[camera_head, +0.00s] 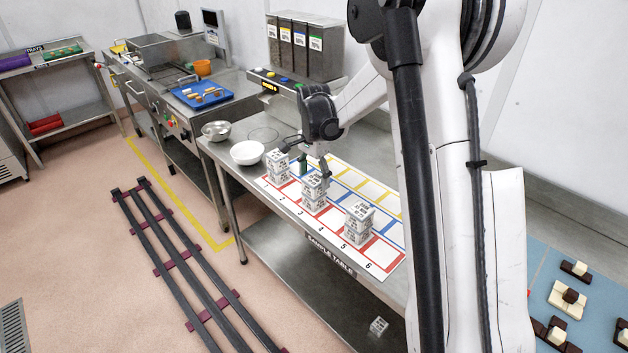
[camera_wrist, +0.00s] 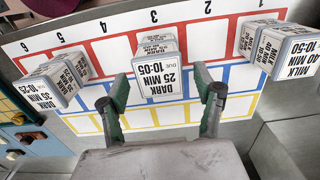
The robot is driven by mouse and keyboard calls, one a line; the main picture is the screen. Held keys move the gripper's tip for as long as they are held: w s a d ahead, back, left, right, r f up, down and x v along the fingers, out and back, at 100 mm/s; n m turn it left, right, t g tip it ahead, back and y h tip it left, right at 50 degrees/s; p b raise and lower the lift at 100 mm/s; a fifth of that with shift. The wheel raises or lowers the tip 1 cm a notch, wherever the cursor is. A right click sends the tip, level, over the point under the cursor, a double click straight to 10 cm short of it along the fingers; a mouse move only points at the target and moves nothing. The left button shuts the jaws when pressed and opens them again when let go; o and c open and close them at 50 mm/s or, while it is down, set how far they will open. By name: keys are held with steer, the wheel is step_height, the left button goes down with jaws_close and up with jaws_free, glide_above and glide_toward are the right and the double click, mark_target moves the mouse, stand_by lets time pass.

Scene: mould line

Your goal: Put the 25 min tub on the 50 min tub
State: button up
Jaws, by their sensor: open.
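The 25 min tub is a white box with black print. In the wrist view its label reads DARK 25 MIN, DUE 10:05 (camera_wrist: 158,75). It appears to top the middle stack near number 3, which shows in the head view (camera_head: 314,187). My gripper (camera_head: 314,168) is open at that stack. In the wrist view its two green-and-black fingers (camera_wrist: 162,97) stand apart, either side of the tub's lower end, with nothing clearly held. No label reads clearly as 50 min. A right-hand tub (camera_wrist: 290,55) seems to read MILK 40 MIN 10:50; a left-hand tub (camera_wrist: 48,90) is partly legible.
Stacks stand near number 1 (camera_head: 278,166) and number 5 (camera_head: 357,224) on the coloured grid mat (camera_head: 382,254). A white bowl (camera_head: 247,153) and a metal bowl (camera_head: 216,131) stand left. Another tub (camera_head: 378,326) lies on the lower shelf. Bare squares lie between stacks.

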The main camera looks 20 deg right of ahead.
mark_target(314, 179)
step_height(314, 179, up, 10)
steer(key=s+a+r+n+t, duration=0.2)
steer(key=s+a+r+n, duration=0.1)
steer(key=s+r, duration=0.45)
steer(key=s+a+n+t, duration=0.1)
steer(key=s+a+n, duration=0.1)
steer(key=s, duration=0.6)
steer(key=s+a+f+n+t, duration=0.1)
steer(key=s+n+t, duration=0.1)
steer(key=s+n, duration=0.3)
steer(key=s+a+f+n+t, duration=0.1)
steer(key=s+a+n+t, duration=0.1)
steer(key=s, duration=0.9)
steer(key=shift+s+a+n+b, duration=0.3)
steer(key=shift+n+b, duration=0.05)
steer(key=shift+n, duration=0.45)
